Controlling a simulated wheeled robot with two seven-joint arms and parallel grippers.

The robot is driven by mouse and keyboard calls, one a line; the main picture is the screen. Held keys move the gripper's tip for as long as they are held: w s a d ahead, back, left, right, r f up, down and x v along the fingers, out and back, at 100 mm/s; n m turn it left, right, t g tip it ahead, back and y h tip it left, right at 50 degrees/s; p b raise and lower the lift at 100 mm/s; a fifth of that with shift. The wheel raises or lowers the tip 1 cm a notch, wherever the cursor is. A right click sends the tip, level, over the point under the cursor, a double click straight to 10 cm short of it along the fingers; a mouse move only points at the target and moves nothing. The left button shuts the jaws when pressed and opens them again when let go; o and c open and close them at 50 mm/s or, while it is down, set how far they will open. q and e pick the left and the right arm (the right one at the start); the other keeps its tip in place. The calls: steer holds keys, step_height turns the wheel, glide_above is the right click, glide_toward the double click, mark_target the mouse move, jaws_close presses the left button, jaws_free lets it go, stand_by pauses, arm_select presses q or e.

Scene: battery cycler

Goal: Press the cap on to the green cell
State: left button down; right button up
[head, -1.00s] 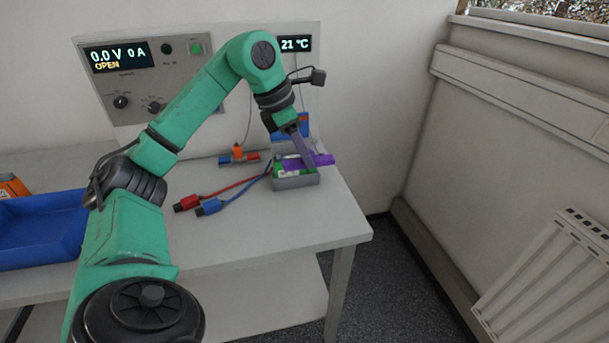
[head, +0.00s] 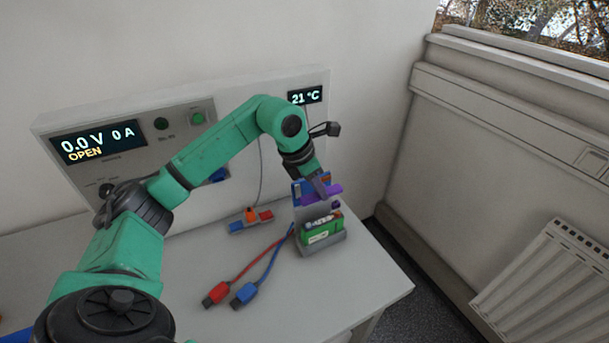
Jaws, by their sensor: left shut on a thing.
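The green cell (head: 322,234) sits in a small grey holder (head: 322,248) near the right end of the bench. Small white, red and dark parts show on its top. My left gripper (head: 322,188) is shut on a purple bar-shaped piece (head: 334,189), which looks like the cap. The gripper and this piece are above and slightly behind the cell, apart from it in the picture. The fingertips are small and partly merge with the purple piece. My right gripper is out of view.
Red (head: 216,294) and blue (head: 243,293) cable plugs lie in front. A small connector block (head: 251,221) lies left of the holder. The cycler panel (head: 140,140) reads 0.0 V, 0 A, OPEN. Free bench lies in front of the holder.

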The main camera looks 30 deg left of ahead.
arm_select(q)
steer(key=f, duration=0.1)
steer(key=d+f+b, duration=0.2)
steer(key=shift+w, duration=0.25)
steer(key=f+b, duration=0.1)
steer(key=a+f, duration=0.1)
steer(key=f+b, duration=0.1)
steer(key=shift+s+a+f+b, duration=0.1)
steer(key=shift+a+f+b, duration=0.15)
steer(key=shift+b, duration=0.1)
steer(key=shift+d+f, duration=0.1)
steer(key=shift+f, duration=0.1)
steer(key=shift+d+f+b, duration=0.1)
steer(key=shift+d+b, duration=0.05)
steer(key=shift+b, duration=0.15)
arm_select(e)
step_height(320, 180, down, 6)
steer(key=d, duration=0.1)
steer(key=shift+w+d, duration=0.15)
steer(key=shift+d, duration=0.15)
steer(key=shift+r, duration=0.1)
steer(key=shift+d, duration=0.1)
